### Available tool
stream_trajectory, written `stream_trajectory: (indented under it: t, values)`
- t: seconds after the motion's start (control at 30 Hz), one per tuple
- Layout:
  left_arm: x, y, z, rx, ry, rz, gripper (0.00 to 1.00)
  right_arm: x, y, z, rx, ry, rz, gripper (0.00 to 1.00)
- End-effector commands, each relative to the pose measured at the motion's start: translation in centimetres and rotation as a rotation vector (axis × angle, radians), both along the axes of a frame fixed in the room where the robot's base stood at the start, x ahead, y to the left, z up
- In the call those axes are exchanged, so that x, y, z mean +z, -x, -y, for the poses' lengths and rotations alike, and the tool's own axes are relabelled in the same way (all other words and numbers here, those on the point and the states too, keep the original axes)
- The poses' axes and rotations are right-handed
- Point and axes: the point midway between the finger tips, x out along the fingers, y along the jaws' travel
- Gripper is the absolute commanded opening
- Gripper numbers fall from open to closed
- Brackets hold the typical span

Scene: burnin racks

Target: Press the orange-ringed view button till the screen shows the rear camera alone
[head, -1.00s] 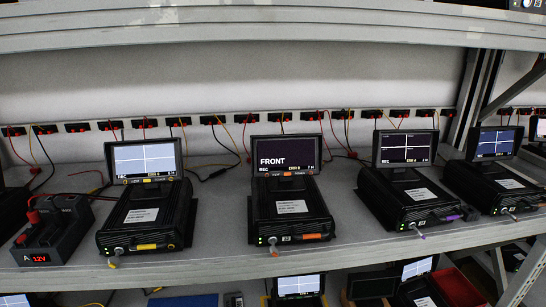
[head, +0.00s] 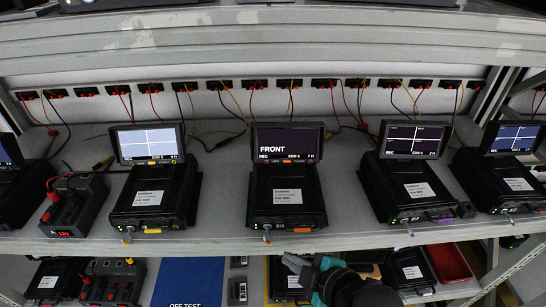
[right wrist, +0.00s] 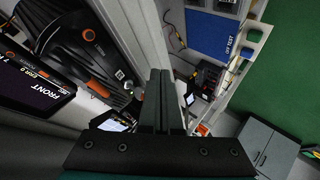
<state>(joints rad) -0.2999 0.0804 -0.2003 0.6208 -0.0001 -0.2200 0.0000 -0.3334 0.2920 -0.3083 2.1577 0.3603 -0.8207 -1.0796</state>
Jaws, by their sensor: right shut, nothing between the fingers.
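The recorder (head: 287,205) with orange marks stands mid-shelf. Its screen (head: 288,143) is dark and reads FRONT, with a small line of text below. Small orange-marked buttons lie along the screen's lower edge; which one is the view button is too small to tell. In the right wrist view the screen (right wrist: 35,88) is at the left edge, beside the black recorder (right wrist: 85,50). My right gripper (head: 291,262) is shut and empty, below and in front of the shelf edge. The right wrist view shows its closed fingers (right wrist: 162,85). My left gripper is not in view.
Similar recorders stand on both sides: one with a yellow tag (head: 153,200) at left, one with a purple tag (head: 415,195) at right. A black tester (head: 73,205) is farther left. The shelf edge (head: 200,245) runs in front; a lower shelf has a blue mat (head: 188,280).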

Motion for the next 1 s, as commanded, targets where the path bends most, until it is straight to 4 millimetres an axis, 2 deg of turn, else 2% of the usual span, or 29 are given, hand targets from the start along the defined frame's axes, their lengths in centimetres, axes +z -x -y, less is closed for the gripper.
stream_trajectory:
  t: [0.03,0.13,0.6,0.8,1.0]
  values:
    - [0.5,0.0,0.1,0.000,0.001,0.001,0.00,1.6,-0.4,-0.6,0.056,0.020,0.066,0.00]
    - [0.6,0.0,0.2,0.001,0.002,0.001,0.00,3.5,-1.2,-1.7,0.151,0.058,0.191,0.00]
    - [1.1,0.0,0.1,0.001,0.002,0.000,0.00,10.2,-4.2,-4.3,0.406,0.285,0.755,0.00]
    - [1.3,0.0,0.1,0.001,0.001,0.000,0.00,12.6,-5.1,-4.4,0.442,0.397,0.958,0.00]
    - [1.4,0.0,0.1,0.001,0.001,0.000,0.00,13.8,-5.6,-4.3,0.447,0.470,1.066,0.00]
